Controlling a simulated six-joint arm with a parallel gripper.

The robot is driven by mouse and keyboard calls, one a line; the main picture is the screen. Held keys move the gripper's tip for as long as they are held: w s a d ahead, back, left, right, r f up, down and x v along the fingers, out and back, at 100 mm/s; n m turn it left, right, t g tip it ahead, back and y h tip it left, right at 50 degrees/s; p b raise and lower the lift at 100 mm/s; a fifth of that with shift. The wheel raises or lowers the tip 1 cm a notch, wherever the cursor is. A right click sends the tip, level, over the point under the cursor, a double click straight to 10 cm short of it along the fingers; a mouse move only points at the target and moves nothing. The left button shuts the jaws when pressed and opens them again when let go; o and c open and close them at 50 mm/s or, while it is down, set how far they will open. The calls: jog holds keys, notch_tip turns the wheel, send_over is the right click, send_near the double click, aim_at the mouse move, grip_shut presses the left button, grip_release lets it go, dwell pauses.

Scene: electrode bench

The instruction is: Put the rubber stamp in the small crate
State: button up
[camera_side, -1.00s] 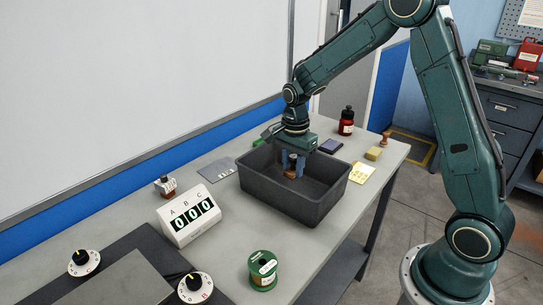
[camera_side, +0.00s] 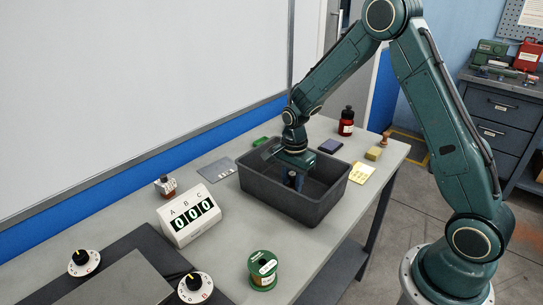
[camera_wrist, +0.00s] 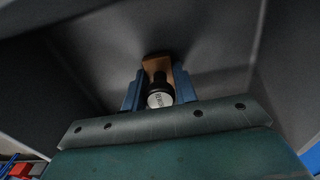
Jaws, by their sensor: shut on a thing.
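My gripper (camera_side: 293,181) reaches down inside the dark grey crate (camera_side: 318,211), below its rim. In the wrist view its two blue fingers (camera_wrist: 158,86) are shut on the rubber stamp (camera_wrist: 157,65), which has a brown block and a dark handle with a pale, lettered round end. The stamp is near the inner floor of the crate; I cannot tell whether it touches. In the side view the stamp is hidden by the crate wall and my gripper.
A counter marked A B C (camera_side: 190,215) and a green spool (camera_side: 263,270) stand left of and in front of the crate. Behind and right are a red bottle (camera_side: 346,122), a dark blue pad (camera_side: 330,146), yellow notes (camera_side: 361,173) and a yellowish block (camera_side: 374,153).

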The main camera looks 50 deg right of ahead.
aim_at(293, 174)
jog(key=shift+f, duration=0.1)
jog(key=o, duration=1)
notch_tip(293, 174, up, 12)
dwell(0.4)
jog(key=shift+r, duration=0.2)
